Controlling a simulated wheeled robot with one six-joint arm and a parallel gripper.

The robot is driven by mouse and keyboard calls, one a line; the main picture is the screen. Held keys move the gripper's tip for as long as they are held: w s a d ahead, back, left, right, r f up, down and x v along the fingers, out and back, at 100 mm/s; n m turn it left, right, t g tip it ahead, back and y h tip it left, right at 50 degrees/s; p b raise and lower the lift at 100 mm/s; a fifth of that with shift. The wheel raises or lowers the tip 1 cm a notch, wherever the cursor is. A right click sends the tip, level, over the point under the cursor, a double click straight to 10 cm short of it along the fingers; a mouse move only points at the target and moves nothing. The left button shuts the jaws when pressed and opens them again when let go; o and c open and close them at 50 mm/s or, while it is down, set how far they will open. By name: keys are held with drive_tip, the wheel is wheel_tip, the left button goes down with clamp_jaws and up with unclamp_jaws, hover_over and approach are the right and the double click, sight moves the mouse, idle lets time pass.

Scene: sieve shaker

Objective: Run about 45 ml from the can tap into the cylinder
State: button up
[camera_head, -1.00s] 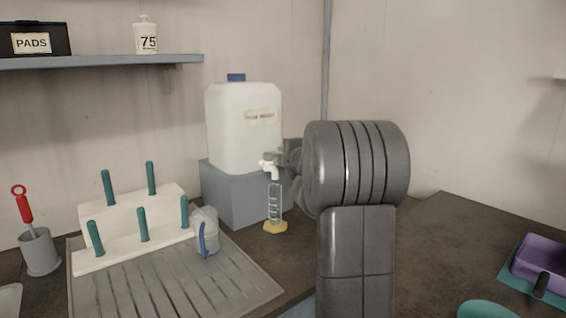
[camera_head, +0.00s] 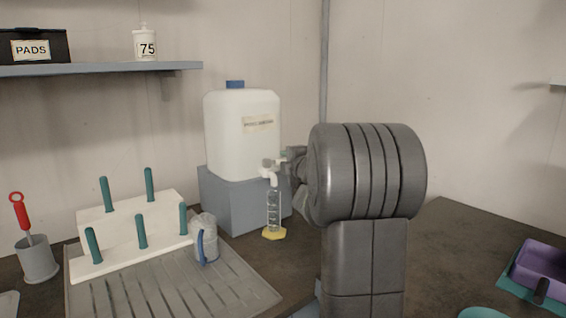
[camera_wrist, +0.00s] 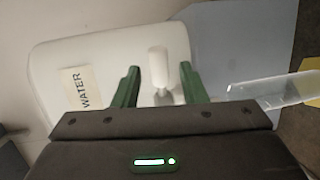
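The white can (camera_head: 243,130) with a blue cap stands on a grey block; its label reads WATER in the wrist view (camera_wrist: 45,75). Its white tap (camera_head: 268,172) points down over the clear graduated cylinder (camera_head: 273,208), which stands upright on a yellow base. I cannot tell the cylinder's liquid level. My gripper (camera_head: 284,157) is at the tap, partly hidden by my arm. In the wrist view my gripper (camera_wrist: 160,82) has its green fingers apart, with the white tap handle (camera_wrist: 158,65) between them and gaps on both sides. The cylinder (camera_wrist: 272,93) lies to the right there.
A jug (camera_head: 206,240) with a blue handle stands on the ribbed drainboard (camera_head: 170,290), beside a white peg rack (camera_head: 130,225). A grey cup (camera_head: 37,262) holds a red-handled tool at left. A purple tray (camera_head: 540,265) sits at right. Counter behind my arm is bare.

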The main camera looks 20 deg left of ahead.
drive_tip(key=p+v, duration=0.1)
drive_tip(key=v, duration=0.9)
drive_tip(key=shift+s+d, duration=0.25)
drive_tip(key=shift+s, duration=0.05)
drive_tip(key=shift+o, duration=0.3)
drive_tip(key=shift+r, duration=0.15)
